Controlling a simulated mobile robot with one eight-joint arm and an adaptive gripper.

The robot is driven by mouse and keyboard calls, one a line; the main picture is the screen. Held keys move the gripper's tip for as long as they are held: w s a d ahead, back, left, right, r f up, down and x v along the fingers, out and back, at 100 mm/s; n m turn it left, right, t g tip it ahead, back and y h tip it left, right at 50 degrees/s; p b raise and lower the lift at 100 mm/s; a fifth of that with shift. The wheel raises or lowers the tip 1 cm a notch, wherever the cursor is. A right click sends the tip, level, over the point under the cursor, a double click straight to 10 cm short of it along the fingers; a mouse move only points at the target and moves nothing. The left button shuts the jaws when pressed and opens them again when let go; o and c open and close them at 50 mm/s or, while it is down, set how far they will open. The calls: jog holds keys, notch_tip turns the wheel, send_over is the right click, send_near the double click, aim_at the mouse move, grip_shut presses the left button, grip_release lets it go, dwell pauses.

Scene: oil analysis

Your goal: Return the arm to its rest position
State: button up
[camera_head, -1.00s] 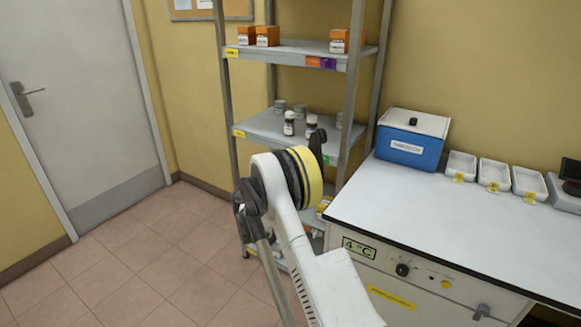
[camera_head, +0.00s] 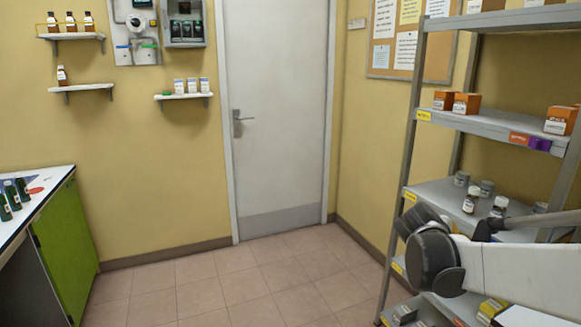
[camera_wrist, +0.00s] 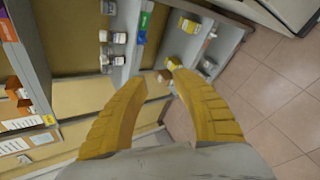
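My arm (camera_head: 500,262) reaches in from the lower right of the head view, in front of the grey shelving rack. Its fingers cannot be made out there. In the wrist view my gripper (camera_wrist: 161,72) shows two yellow fingers with a clear gap between their tips. Nothing is held between them. Beyond the fingers, the rack's shelves and some bottles and boxes appear tilted, with floor to the right.
The rack's upper shelf (camera_head: 485,122) holds orange boxes (camera_head: 467,104); small bottles (camera_head: 471,200) stand on the shelf below. A closed door (camera_head: 277,110) is at the back. A green cabinet (camera_head: 66,250) stands left. The tiled floor (camera_head: 230,285) between is clear.

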jog(key=s+a+f+m+y, duration=0.2)
jog(key=s+a+m+y, duration=0.2)
jog(key=s+a, duration=0.6)
jog(key=s+a+f+m+y, duration=0.2)
jog(key=s+a+m+y, duration=0.3)
jog(key=s+a, duration=0.6)
jog(key=s+m, duration=0.2)
jog(key=s, duration=0.2)
jog(key=shift+s+f, duration=0.25)
jog(key=shift+s, duration=0.1)
dwell(1.0)
